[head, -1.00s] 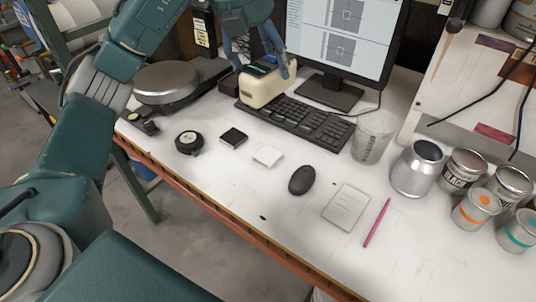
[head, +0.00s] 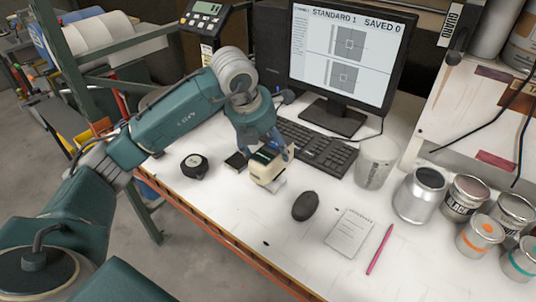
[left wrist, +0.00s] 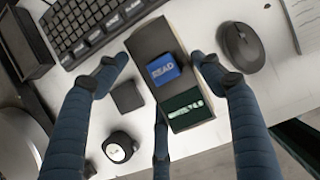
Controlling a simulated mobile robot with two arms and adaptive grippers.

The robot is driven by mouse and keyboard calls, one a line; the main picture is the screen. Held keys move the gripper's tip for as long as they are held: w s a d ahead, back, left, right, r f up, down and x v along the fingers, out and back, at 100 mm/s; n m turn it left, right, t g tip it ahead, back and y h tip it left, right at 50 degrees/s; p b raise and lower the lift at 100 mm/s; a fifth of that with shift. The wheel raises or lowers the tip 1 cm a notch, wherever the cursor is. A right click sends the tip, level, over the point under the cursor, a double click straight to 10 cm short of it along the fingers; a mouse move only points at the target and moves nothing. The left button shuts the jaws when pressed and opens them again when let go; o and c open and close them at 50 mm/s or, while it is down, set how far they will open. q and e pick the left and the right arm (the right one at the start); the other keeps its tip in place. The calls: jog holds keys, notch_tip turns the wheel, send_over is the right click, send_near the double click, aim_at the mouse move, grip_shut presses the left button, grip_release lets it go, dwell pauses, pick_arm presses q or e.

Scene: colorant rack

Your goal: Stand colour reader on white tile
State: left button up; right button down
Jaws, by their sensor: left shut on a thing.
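The colour reader (head: 268,170) is a cream block with a dark top. My left gripper (head: 265,152) is shut on it and holds it upright. In the left wrist view its blue READ button (left wrist: 163,70) and green display (left wrist: 190,108) face the camera, between the fingers of my left gripper (left wrist: 163,75). The white tile (head: 276,184) shows as a pale edge at the reader's lower front; the reader hides most of it. I cannot tell whether the reader touches the tile. The tile is hidden in the left wrist view. My right gripper is not in view.
A black tile (head: 236,160) and a round black puck (head: 194,166) lie left of the reader. A mouse (head: 305,206) is close on its right. The keyboard (head: 318,145) and monitor (head: 345,60) stand behind. A card, pink pen and several cans are further right.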

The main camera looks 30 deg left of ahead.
pick_arm(q)
notch_tip(320, 180, down, 3)
jog(key=shift+r, duration=0.1)
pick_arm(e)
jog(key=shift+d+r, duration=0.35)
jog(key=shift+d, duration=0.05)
pick_arm(q)
jog(key=shift+f, duration=0.25)
jog(key=o, duration=1.8)
jog(key=shift+c, duration=0.2)
jog(key=shift+s, duration=0.1)
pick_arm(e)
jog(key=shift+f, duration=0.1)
